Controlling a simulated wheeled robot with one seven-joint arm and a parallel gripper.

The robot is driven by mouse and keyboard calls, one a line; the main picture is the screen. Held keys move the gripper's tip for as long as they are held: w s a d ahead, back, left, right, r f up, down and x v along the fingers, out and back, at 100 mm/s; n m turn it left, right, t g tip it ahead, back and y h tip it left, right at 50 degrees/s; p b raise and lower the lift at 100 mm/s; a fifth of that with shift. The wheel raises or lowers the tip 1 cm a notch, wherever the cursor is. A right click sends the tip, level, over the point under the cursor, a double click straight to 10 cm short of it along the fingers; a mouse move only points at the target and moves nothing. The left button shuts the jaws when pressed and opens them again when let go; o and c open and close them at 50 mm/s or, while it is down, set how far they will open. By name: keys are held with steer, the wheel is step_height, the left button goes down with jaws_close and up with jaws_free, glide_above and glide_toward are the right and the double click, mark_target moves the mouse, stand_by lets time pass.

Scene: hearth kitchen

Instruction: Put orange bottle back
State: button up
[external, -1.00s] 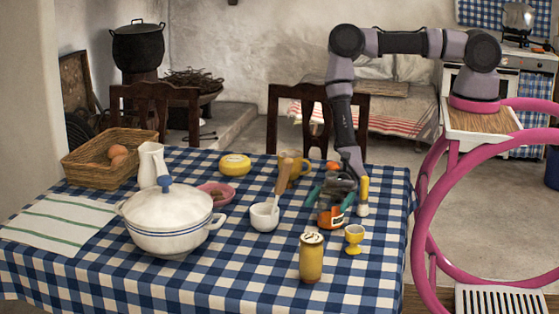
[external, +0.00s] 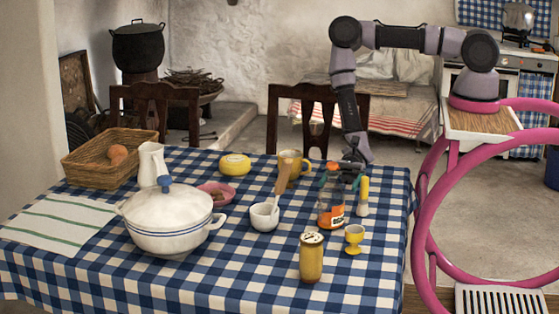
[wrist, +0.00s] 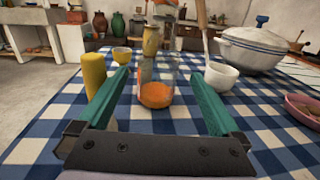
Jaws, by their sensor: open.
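The orange bottle (external: 331,207) is clear glass with an orange cap and an orange label or contents low down. It stands upright on the checked tablecloth near the table's right side. In the wrist view the bottle (wrist: 157,82) shows in line with the gap between my fingers, its orange bottom visible and its top cut off by the frame. My gripper (external: 340,181) is open, with teal fingers, at the bottle's upper part. In the wrist view my gripper (wrist: 160,75) has clear space on both sides of the bottle; how deep the bottle sits between the fingers is unclear.
A yellow mug (external: 289,168) is behind. A white pot (external: 172,225) and wicker basket (external: 95,170) fill the left.

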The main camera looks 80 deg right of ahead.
steer(key=d+r+n+g+h, duration=0.3)
steer(key=d+r+n, duration=0.25)
steer(key=r, duration=0.65)
steer(key=d+r+n+g+h, duration=0.35)
steer(key=r+n, duration=0.25)
steer(key=r, duration=0.6)
steer(key=s+d+r+n+t+h, duration=0.1)
steer(key=s+d+r+t+h, duration=0.3)
steer(key=s+d+r, duration=0.3)
steer(key=s+d+r+n+t+h, duration=0.2)
steer(key=s+d+r+t+h, duration=0.3)
steer(key=d+r, duration=1.1)
steer(key=s+r+t, duration=0.1)
steer(key=s+t, duration=0.1)
steer(key=shift+s+d, duration=0.3)
steer(key=shift+d, duration=0.05)
